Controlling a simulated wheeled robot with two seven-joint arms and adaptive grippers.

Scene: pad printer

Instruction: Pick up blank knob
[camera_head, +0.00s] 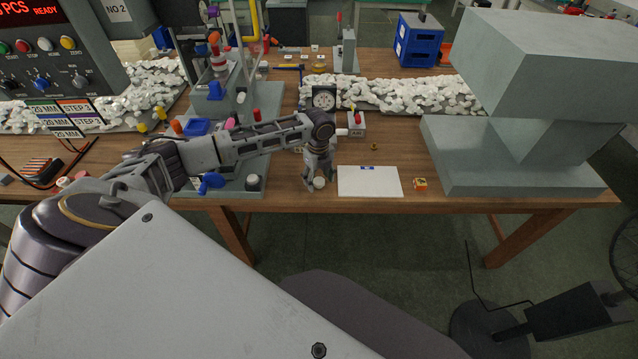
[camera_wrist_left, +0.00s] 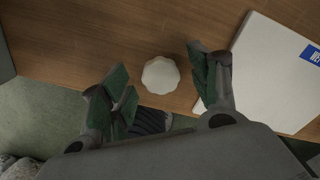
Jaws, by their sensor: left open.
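The blank knob is a small white piece with a scalloped rim. In the head view the knob (camera_head: 319,183) sits near the table's front edge, just left of a white sheet. In the left wrist view the knob (camera_wrist_left: 160,75) lies on the wood between my open fingers, slightly beyond their tips. My left gripper (camera_head: 318,180) points down at the knob, one finger on each side. In the wrist view my left gripper (camera_wrist_left: 160,88) has green finger pads, apart from the knob. My right gripper is not seen.
The white sheet (camera_head: 369,181) with a blue label lies right of the knob. The pad printer base (camera_head: 240,175) stands to the left. A large grey block machine (camera_head: 515,160) fills the right. A small orange box (camera_head: 420,184) and a dial gauge (camera_head: 324,98) are near.

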